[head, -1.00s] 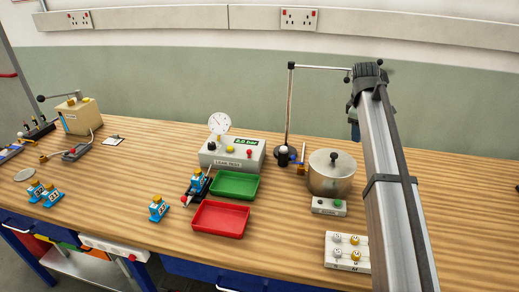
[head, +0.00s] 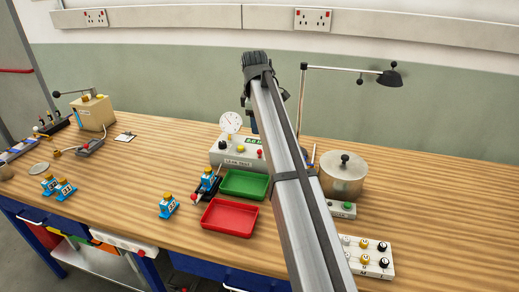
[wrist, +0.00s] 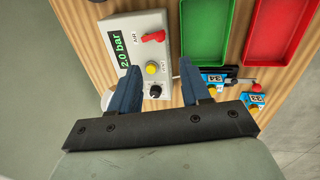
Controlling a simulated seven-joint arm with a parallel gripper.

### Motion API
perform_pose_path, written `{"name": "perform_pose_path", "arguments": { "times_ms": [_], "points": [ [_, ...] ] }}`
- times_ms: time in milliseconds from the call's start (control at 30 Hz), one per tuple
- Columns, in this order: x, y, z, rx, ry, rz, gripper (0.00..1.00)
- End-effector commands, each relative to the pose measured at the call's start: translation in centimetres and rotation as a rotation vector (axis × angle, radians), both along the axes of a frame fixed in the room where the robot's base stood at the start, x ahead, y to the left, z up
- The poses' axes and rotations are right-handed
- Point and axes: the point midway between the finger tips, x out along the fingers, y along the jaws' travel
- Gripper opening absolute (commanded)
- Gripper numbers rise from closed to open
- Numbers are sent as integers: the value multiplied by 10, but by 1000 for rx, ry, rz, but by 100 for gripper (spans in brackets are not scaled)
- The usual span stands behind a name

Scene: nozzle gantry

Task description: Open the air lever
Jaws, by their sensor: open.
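The red air lever (wrist: 153,37) is on the face of the grey leak test box (wrist: 176,48), beside the printed word AIR. It lies at a slant to the box's edges. The box also shows in the head view (head: 218,157), with a round white gauge on top, partly behind my arm. My gripper (wrist: 159,66) is open and empty over the box, its two blue fingers spread around the area of the yellow vent button (wrist: 151,67) and a black knob (wrist: 155,91). The lever is beyond the fingertips, apart from them. I cannot tell the height of the fingers above the box.
A green tray (head: 243,195) and a red tray (head: 229,230) lie in front of the box. Small blue fittings stand near them and further left (head: 168,206). A metal pot (head: 343,187) stands to the right, under a dark lamp (head: 390,78). Bare wood lies left of the box.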

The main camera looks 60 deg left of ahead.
Motion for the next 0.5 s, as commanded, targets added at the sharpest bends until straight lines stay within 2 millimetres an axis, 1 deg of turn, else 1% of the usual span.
{"name": "perform_pose_path", "arguments": {
  "times_ms": [500],
  "points": [
    [12,12,-87,-2,1,-1,47]
  ]
}}
